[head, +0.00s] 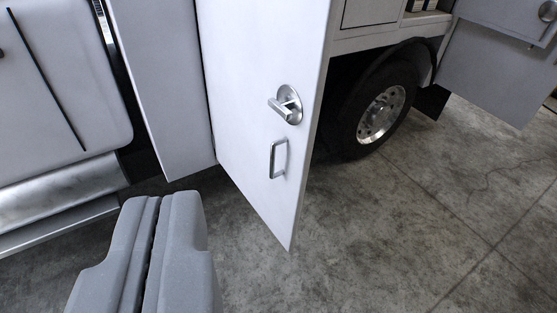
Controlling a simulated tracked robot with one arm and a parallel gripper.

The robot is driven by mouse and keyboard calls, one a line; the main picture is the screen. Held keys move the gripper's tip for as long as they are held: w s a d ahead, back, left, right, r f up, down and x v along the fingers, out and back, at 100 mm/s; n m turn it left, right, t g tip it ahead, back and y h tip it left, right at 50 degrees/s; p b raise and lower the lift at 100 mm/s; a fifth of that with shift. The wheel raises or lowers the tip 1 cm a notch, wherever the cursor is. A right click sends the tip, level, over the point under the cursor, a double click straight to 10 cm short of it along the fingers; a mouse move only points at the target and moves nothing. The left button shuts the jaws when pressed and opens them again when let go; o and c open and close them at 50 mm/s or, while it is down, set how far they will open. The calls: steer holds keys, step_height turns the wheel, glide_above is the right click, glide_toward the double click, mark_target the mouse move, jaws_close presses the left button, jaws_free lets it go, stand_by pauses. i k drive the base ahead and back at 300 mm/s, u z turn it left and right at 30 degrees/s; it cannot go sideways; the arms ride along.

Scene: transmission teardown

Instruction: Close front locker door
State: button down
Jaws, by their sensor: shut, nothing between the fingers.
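The front locker door (245,95) is a tall white panel in the middle of the head view. It stands open, swung out from the truck's side, with its lower free corner nearest me. It carries a round silver latch (287,104) and, below that, a silver pull handle (278,158). Its upper part is cut off by the picture edge. My gripper (165,200) is at the lower left, with its two grey fingers shut together and empty. It appears left of the door's lower edge and apart from it.
A truck wheel (381,112) sits behind the door to the right. Another grey panel (490,70) hangs out at the upper right. A metal step (60,195) and cab door (60,80) are at left. The concrete floor (400,240) is clear at lower right.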

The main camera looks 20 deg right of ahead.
mark_target(254, 52)
steer(key=u, duration=0.05)
steer(key=i, duration=1)
steer(key=z, duration=0.05)
